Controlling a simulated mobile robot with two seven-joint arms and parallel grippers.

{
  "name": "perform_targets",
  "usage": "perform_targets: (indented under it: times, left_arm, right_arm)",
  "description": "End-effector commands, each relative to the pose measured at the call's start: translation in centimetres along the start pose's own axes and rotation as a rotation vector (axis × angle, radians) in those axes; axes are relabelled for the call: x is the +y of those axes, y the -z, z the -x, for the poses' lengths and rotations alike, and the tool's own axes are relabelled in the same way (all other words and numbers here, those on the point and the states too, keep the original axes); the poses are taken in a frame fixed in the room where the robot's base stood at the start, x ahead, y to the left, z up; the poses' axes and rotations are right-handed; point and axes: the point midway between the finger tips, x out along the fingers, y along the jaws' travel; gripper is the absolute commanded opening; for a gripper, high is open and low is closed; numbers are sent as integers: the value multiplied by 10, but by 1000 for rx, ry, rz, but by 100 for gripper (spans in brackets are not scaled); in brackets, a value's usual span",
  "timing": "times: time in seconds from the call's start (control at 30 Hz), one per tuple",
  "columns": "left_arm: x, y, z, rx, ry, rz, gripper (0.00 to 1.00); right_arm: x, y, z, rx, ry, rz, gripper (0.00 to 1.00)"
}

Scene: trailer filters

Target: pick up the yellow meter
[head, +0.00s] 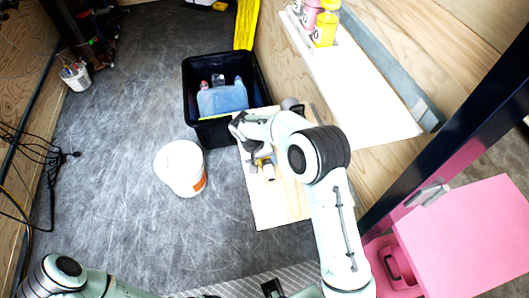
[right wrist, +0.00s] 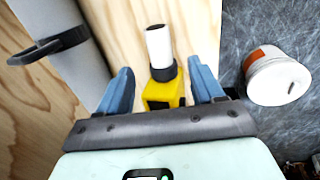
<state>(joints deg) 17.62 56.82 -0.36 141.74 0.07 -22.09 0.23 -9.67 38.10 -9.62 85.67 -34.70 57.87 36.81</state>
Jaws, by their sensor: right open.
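The yellow meter (right wrist: 164,89) has a yellow body, a black collar and a white cylindrical end. It stands or lies on the light wooden board (head: 275,208); its exact pose is hard to tell. In the right wrist view it sits between the two blue fingers of my right gripper (right wrist: 165,88), which is open, with gaps on both sides. In the head view the meter (head: 267,170) shows just below my right gripper (head: 258,160), partly hidden by it. My left arm shows at the bottom left of the head view, but its gripper is not clearly visible.
A black bin (head: 190,90) with bottles and a bluish container stands behind the board. A white bucket (head: 178,165) stands on the floor to the left. A white shelf (head: 365,105) with pink and yellow containers is at the right. A pink box (head: 465,235) is at lower right.

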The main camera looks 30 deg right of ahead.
Motion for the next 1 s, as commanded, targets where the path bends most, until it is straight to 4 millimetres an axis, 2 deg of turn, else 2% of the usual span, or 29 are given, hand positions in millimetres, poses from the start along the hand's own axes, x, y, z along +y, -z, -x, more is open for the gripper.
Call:
perform_targets:
  times: [0.1,0.27,0.6,0.87,0.9,0.97,1.0]
  left_arm:
    - [0,0,0,0,0,0,80]
    - [1,0,1,1,0,-1,80]
    - [3,2,6,4,-2,-2,80]
    - [3,2,6,4,-1,-2,80]
    - [3,2,6,4,-1,-2,80]
    - [3,2,6,4,-1,-2,80]
    - [3,2,6,4,-1,-2,80]
  right_arm:
    - [0,0,-15,-2,0,0,67]
    - [0,1,-24,0,1,1,67]
    - [1,8,-68,0,1,0,67]
    - [1,9,-72,2,2,0,67]
    - [1,8,-72,1,2,0,60]
    - [1,8,-72,1,2,0,41]
    - [1,8,-72,1,2,0,28]
